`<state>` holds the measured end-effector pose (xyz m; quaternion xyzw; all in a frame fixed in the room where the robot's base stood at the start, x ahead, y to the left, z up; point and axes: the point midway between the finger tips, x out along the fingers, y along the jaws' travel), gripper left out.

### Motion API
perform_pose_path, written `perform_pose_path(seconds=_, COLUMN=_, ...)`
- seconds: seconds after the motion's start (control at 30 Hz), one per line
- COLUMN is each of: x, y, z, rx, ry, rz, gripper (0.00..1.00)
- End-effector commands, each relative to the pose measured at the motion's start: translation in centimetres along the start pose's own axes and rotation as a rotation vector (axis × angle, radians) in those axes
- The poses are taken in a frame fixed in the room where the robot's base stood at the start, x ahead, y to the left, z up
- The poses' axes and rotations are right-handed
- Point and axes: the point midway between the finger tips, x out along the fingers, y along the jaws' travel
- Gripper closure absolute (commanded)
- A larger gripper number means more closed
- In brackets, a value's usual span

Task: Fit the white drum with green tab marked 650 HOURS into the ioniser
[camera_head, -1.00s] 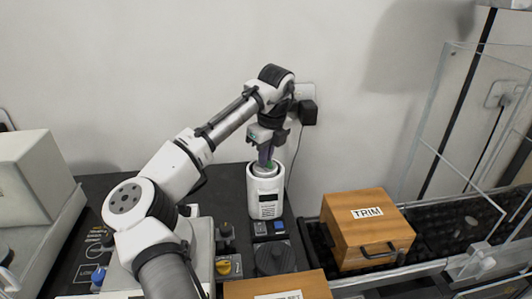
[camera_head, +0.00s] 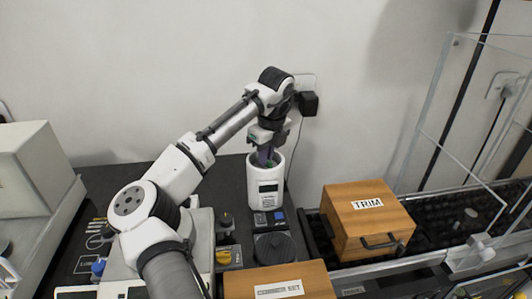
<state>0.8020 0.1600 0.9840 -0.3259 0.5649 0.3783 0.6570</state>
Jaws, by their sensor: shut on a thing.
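The ioniser (camera_head: 265,197) is a white upright cylinder with a small display on its front and a dark open mouth. It stands at the back of the black bench against the wall. My gripper (camera_head: 266,160) points straight down into this mouth, its fingertips at or just below the rim. It is shut on the drum, of which only a small bit of green (camera_head: 269,164) shows between the fingers. The rest of the drum is hidden by the ioniser's wall and my fingers. I cannot read its marking or tell whether it touches the bottom.
A wooden box marked TRIM (camera_head: 367,220) stands to the right, and another labelled wooden box (camera_head: 280,283) in front. A round black knob-like part (camera_head: 274,247) lies before the ioniser. A clear panel (camera_head: 440,120) stands far right. A black plug (camera_head: 308,103) sits on the wall close behind my wrist.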

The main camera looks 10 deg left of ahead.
Motion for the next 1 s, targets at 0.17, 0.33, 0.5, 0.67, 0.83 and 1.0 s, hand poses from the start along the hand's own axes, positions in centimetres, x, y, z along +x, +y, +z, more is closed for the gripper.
perform_pose_path(seconds=0.17, x=0.51, y=0.0, z=-0.09, rx=0.0, ry=0.001, rz=0.0, gripper=1.0)
perform_pose_path(seconds=0.33, x=0.62, y=0.0, z=-0.09, rx=0.0, ry=0.0, rz=0.0, gripper=1.0)
perform_pose_path(seconds=0.5, x=0.6, y=0.0, z=-0.09, rx=-0.001, ry=0.0, rz=0.0, gripper=1.0)
perform_pose_path(seconds=0.67, x=0.6, y=0.0, z=-0.09, rx=0.0, ry=0.0, rz=0.0, gripper=0.74)
perform_pose_path(seconds=0.83, x=0.6, y=0.0, z=-0.09, rx=0.0, ry=0.0, rz=0.0, gripper=0.68)
perform_pose_path(seconds=1.0, x=0.49, y=-0.01, z=-0.09, rx=0.0, ry=0.0, rz=0.0, gripper=0.68)
